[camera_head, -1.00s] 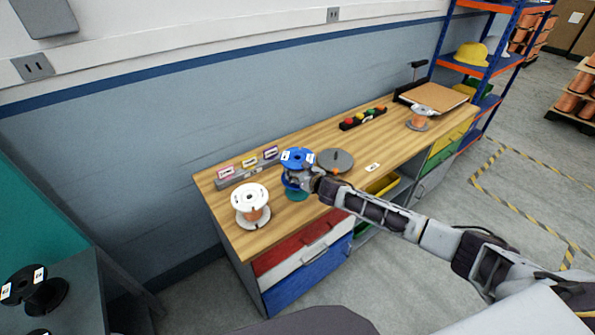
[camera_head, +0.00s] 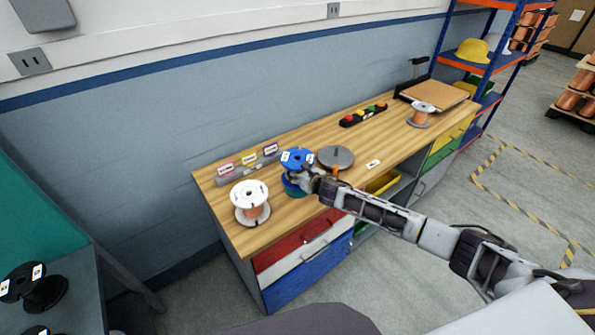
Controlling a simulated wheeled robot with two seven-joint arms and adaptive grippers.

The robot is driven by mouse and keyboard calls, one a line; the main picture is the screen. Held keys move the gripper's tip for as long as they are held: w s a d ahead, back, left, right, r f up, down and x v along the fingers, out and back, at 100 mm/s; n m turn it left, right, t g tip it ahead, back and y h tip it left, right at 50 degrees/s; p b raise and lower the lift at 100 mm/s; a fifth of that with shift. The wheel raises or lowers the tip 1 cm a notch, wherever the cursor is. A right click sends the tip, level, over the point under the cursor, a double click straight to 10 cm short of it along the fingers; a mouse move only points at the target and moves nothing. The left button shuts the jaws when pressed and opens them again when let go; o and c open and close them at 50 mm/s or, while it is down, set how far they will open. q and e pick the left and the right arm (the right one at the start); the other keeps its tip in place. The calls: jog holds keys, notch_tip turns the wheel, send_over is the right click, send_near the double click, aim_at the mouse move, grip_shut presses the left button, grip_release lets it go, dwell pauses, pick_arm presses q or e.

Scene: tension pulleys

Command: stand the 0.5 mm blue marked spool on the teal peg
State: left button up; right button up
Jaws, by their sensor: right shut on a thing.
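The blue spool (camera_head: 297,158) with white labels on its top flange is upright over the front middle of the wooden bench. My right gripper (camera_head: 304,179) reaches in from the right and is shut on it, hiding part of its middle. The teal peg's base (camera_head: 294,191) shows just below the spool's lower flange. The peg's shaft is hidden, so I cannot tell whether the spool is around it or touching the base. My left gripper is out of view.
A white-flanged copper spool (camera_head: 251,200) stands close on the left, and a grey disc (camera_head: 335,157) lies close on the right. A label rack (camera_head: 249,164) is behind. Another copper spool (camera_head: 421,113) stands farther right. The bench (camera_head: 320,200) is bare near its front edge.

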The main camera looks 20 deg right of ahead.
jog(key=shift+f, duration=0.25)
dwell(1.2)
jog(key=shift+f+b, duration=0.7)
jog(key=shift+f, duration=0.8)
dwell(0.5)
jog(key=shift+p, duration=0.3)
dwell(0.6)
jog(key=shift+f+b, duration=0.6)
jog(key=shift+f, duration=0.25)
dwell(0.4)
jog(key=shift+s+f, duration=0.15)
jog(key=shift+f, duration=0.2)
dwell(0.5)
jog(key=o, duration=1.6)
jog(key=shift+f, duration=0.15)
